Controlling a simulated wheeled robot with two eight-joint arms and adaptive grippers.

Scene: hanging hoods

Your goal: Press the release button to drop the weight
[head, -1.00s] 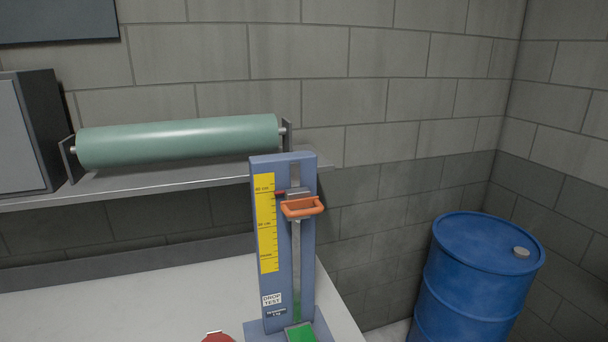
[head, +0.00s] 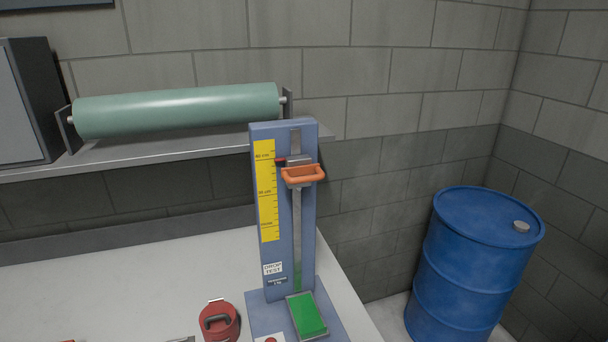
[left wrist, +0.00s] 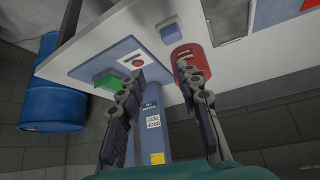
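A blue drop-test tower (head: 283,210) stands on the white table. Its orange-handled carriage (head: 303,175) sits high on the rail, near the top of the yellow scale (head: 266,190). A green pad (head: 307,314) lies at the tower's foot. A red button on a white plate (head: 270,340) shows at the bottom edge of the head view. The left wrist view, turned upside down, shows the red button (left wrist: 137,61) beside the green pad (left wrist: 110,81). My left gripper (left wrist: 160,70) is open and empty, its fingers spread before the tower base. My right gripper is in neither view.
A red object with a black handle (head: 219,321) stands on the table left of the tower base. A shelf (head: 180,158) with a green roller (head: 178,110) is behind. A blue barrel (head: 474,270) stands right of the table. The left tabletop is mostly clear.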

